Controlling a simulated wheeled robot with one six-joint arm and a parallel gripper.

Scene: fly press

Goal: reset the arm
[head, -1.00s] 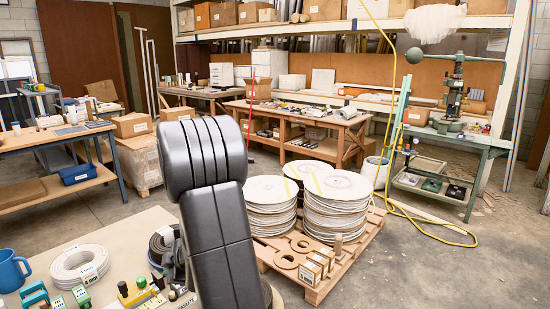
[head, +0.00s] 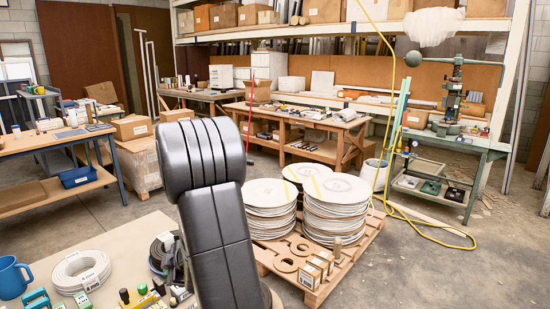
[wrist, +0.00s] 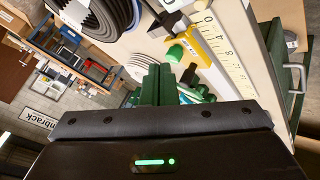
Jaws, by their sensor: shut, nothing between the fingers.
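My gripper (wrist: 158,85) shows in the wrist view as two green fingers pressed together, with nothing between them. It is over a bench top (wrist: 235,30) with small tools beyond the fingertips. A yellow-handled tool (wrist: 188,38), a green knob (wrist: 175,53) and a scale strip (wrist: 222,52) lie close by. In the head view my dark arm stands upright in the middle foreground, and the gripper itself is out of sight. The fly press (head: 453,95) stands on its green bench at the right, well away from my arm.
A near table holds a white coil (head: 80,271), a blue mug (head: 12,277) and small tools. A pallet (head: 318,283) with stacked discs (head: 335,205) stands beyond my arm. A yellow hose (head: 425,228) lies on the floor. Open floor shows at the right front.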

